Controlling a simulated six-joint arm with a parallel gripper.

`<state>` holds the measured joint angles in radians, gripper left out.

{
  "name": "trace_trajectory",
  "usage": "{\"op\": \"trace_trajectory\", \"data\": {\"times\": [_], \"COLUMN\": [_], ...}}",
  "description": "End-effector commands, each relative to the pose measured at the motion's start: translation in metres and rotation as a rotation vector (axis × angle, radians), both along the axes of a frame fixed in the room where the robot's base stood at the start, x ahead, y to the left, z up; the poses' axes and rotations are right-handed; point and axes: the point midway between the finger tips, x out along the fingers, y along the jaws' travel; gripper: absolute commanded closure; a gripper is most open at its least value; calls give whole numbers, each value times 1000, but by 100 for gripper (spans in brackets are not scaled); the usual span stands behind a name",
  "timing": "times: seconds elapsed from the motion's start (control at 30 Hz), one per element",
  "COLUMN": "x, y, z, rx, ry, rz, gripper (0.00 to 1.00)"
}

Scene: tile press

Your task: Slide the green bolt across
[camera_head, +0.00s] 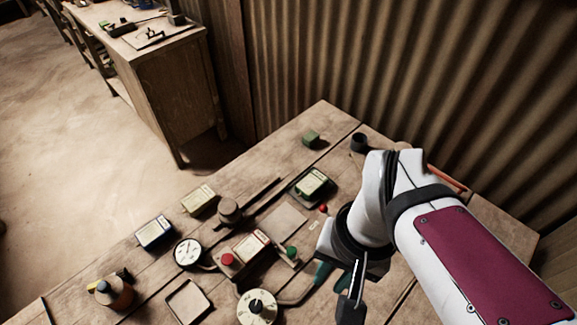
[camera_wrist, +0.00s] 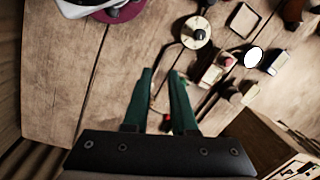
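The green knob (camera_head: 292,252), which looks like the bolt's handle, stands right of the red-buttoned box on the bench in the head view. I cannot pick it out clearly in the wrist view. My gripper (camera_head: 322,274) hangs over the bench just right of the green knob, apart from it in the picture; my arm partly hides it. In the wrist view the two dark green fingers of my gripper (camera_wrist: 161,74) stand apart with a gap between them. I see nothing held, only bench and a small red thing (camera_wrist: 167,122) behind the gap.
A box with a red button (camera_head: 228,259), a dial (camera_head: 257,307), a gauge (camera_head: 187,252) and an empty tray (camera_head: 188,302) crowd the left side. A corrugated wall (camera_head: 400,80) stands behind the bench.

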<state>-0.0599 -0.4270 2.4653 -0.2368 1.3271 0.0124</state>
Motion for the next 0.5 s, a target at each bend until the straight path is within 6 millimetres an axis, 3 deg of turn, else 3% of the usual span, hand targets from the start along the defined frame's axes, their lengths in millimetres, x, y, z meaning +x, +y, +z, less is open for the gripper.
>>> {"op": "trace_trajectory", "data": {"times": [0.03,0.1,0.17,0.2,0.3,0.37,0.5], "x": [26,63,90,103,121,123,121], "y": [7,21,35,43,55,57,56], "z": [-1,-6,-14,-18,-28,-35,-68], "rx": [-26,-61,-87,-98,-114,-116,-117], "ry": [3,-12,-26,-33,-46,-47,-43], "rz": [83,198,281,324,383,391,390], "gripper": [64,51,41,41,41,41,41]}}
